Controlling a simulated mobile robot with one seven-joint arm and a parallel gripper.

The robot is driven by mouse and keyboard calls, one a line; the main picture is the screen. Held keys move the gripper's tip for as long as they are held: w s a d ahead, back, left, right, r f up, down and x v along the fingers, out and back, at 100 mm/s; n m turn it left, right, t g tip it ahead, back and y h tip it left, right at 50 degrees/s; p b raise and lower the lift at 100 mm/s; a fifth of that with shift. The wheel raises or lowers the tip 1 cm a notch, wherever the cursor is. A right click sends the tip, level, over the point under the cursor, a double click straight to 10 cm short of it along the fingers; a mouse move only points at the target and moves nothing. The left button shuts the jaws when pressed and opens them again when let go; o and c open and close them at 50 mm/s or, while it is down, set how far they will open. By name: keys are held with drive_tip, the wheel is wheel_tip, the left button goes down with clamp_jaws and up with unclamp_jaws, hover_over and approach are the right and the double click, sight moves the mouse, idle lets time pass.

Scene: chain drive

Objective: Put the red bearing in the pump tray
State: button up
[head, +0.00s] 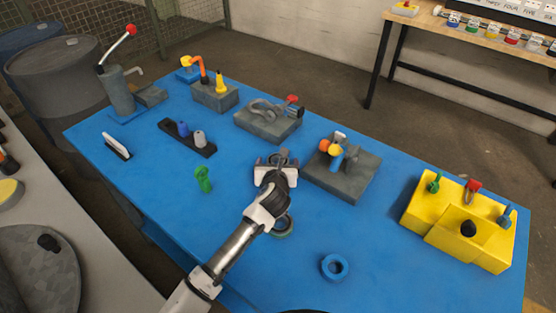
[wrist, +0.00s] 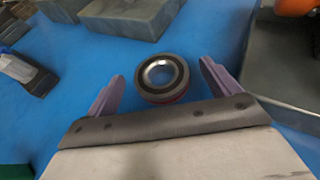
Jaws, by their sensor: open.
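The red bearing (wrist: 163,78) lies flat on the blue table in the wrist view. Its side is dark red and its top is a grey and black ring with an open bore. My gripper (wrist: 160,84) is open, with one finger on either side of the bearing and visible gaps between. In the head view my gripper (head: 276,160) is low over the table's middle; I cannot make out the bearing there. A hand pump (head: 119,92) with a red-knobbed lever stands at the table's far left. A small grey tray-like piece (head: 151,96) is beside it, under the spout.
Grey fixture blocks stand behind (head: 268,124) and right (head: 342,178) of my gripper. A dark peg holder (head: 187,138) and a green part (head: 204,180) are to its left. A blue ring (head: 335,267) lies nearer the front.

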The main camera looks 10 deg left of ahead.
drive_tip(key=shift+w+a+f, duration=0.1)
drive_tip(key=shift+w+f, duration=0.05)
drive_tip(key=shift+w, duration=0.2)
drive_tip(key=c, duration=1.2)
drive_tip(key=shift+c, duration=1.1)
